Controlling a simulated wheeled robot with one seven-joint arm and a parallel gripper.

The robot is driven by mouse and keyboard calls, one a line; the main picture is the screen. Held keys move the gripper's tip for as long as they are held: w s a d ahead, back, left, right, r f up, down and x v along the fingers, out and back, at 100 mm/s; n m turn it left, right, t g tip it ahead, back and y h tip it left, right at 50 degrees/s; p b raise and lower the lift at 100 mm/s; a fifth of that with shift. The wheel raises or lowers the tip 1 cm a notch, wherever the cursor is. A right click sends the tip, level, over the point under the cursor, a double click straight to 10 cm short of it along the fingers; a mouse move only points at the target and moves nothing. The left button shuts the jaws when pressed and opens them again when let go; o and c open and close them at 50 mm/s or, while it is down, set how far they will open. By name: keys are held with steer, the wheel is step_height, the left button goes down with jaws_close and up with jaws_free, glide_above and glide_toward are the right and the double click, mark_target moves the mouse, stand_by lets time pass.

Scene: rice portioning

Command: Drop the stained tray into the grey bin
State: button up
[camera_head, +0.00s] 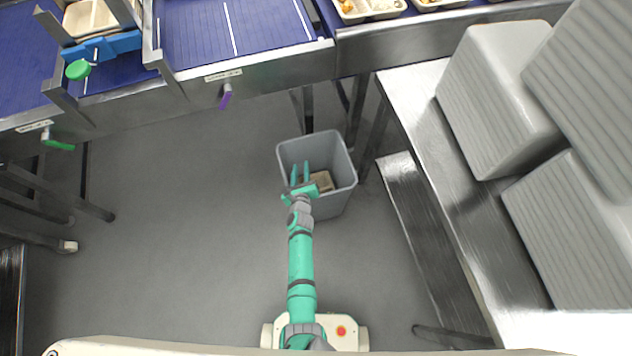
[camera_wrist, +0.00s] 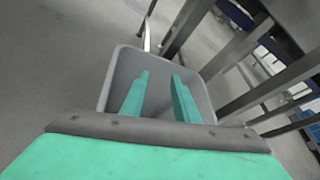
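The grey bin (camera_head: 340,203) stands on the floor below the conveyor's edge, and it also shows in the wrist view (camera_wrist: 122,75). A beige tray (camera_head: 323,181) lies inside the bin, partly hidden by my gripper; stains on it are too small to make out. My gripper (camera_head: 300,170) is over the bin's left part, with its two teal fingers apart and nothing between them. In the wrist view the open fingers (camera_wrist: 160,82) point into the bin, and the tray is not visible there.
A conveyor with a blue belt (camera_head: 200,30) runs along the back, with food trays (camera_head: 368,8) on it. A steel table (camera_head: 425,115) at right bears several grey crates (camera_head: 495,95). Another tray (camera_head: 88,18) sits in the frame at upper left. The floor (camera_head: 190,230) left of the bin is clear.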

steer(key=v, duration=0.9)
steer(key=shift+d, duration=0.15)
steer(key=shift+f, duration=0.1)
stand_by(0.3)
